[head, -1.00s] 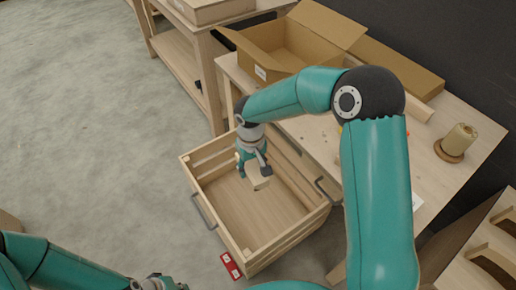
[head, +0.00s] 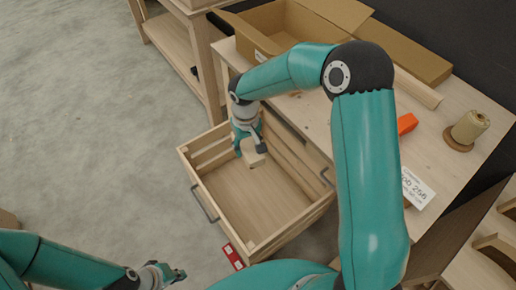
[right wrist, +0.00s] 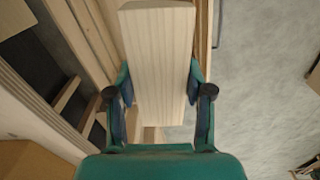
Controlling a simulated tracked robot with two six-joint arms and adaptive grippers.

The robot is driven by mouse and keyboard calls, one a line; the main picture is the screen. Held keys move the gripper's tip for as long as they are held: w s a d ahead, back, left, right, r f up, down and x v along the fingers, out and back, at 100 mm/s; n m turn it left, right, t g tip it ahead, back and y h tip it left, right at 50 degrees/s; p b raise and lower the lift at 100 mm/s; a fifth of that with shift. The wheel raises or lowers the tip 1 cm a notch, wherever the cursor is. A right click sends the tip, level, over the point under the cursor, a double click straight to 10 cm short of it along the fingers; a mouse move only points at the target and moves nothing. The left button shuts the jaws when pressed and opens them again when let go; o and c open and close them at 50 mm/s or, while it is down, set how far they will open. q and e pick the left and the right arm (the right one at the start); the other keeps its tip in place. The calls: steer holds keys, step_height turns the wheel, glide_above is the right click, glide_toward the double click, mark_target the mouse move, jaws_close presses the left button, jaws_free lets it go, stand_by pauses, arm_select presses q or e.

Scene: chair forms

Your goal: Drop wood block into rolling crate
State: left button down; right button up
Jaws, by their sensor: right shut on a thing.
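A pale wood block (head: 253,154) is in my right gripper (head: 249,146), which is shut on it over the back part of the rolling crate. In the right wrist view the wood block (right wrist: 158,60) sits between the two fingers of my right gripper (right wrist: 160,95). The rolling crate (head: 198,190) is an open slatted wooden box with a dark handle on its side. I cannot tell how far the block is above its floor. My left gripper (head: 168,274) is low at the bottom left, away from the crate; its jaws are too small to read.
A workbench (head: 425,150) stands right of the crate, with an open cardboard box (head: 290,30), an orange object (head: 407,123), a white label (head: 417,188) and a spool (head: 466,130). A red tag (head: 232,257) is at the crate's front. The grey floor at left is clear.

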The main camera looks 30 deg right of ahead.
steer(key=w+d+f+b, duration=0.3)
steer(key=f+b, duration=0.4)
steer(key=f, duration=0.1)
steer(key=w+d+f+b, duration=0.3)
steer(key=w+f+b, duration=0.1)
steer(key=f+b, duration=0.4)
steer(key=w+d+f+b, duration=0.3)
steer(key=f+b, duration=0.4)
steer(key=f, duration=0.3)
steer(key=shift+w+d+f+m+b, duration=0.2)
steer(key=shift+w+d+m+b, duration=0.05)
steer(key=shift+w+m+b, duration=0.15)
steer(key=o, duration=1.3)
step_height(320, 180, up, 12)
